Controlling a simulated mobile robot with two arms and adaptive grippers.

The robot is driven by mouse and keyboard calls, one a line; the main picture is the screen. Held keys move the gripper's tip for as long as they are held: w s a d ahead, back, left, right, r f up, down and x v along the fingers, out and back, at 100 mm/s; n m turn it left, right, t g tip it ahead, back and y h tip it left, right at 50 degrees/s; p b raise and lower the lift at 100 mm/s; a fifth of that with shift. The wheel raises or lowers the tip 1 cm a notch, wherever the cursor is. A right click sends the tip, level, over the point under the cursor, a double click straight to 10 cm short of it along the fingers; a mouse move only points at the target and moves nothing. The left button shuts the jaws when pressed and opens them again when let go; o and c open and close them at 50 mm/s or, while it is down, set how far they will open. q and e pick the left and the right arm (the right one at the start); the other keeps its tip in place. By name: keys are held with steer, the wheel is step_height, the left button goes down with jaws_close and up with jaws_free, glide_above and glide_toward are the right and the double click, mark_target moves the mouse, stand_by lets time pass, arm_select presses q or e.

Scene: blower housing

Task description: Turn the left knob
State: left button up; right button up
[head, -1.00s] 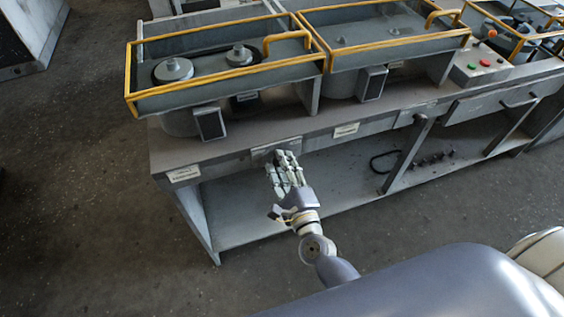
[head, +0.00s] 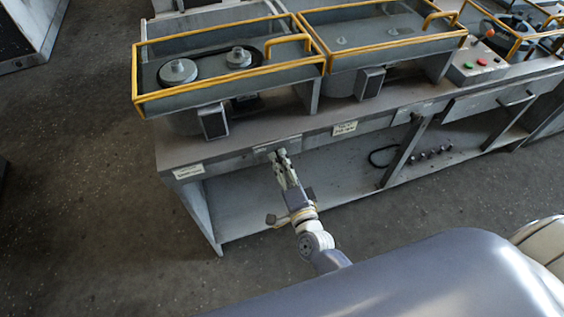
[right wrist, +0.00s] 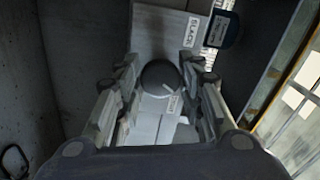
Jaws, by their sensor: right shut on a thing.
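The knob (right wrist: 157,78) is a dark round dial with a light pointer line, seen in the right wrist view on a grey panel. White labels lie beside it, one reading "SLACK" (right wrist: 191,32). My right gripper (right wrist: 160,70) has its fingers on either side of the knob and is shut on it. In the head view the right gripper (head: 281,154) reaches the front edge of the grey bench (head: 235,145), and its fingers hide the knob there. My left gripper is not in view.
Yellow-railed housings (head: 228,75) with pulleys stand on top of the bench. A control box (head: 477,65) with red and green buttons is at the right. A lower shelf (head: 255,215) lies under the gripper. The floor at the left is clear.

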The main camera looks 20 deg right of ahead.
steer(key=shift+w+d+r, duration=0.1)
steer(key=shift+w+r, duration=0.05)
stand_by(0.4)
steer(key=o, duration=0.8)
steer(key=shift+o, duration=1.3)
steer(key=s, duration=1.2)
steer(key=shift+d, duration=0.15)
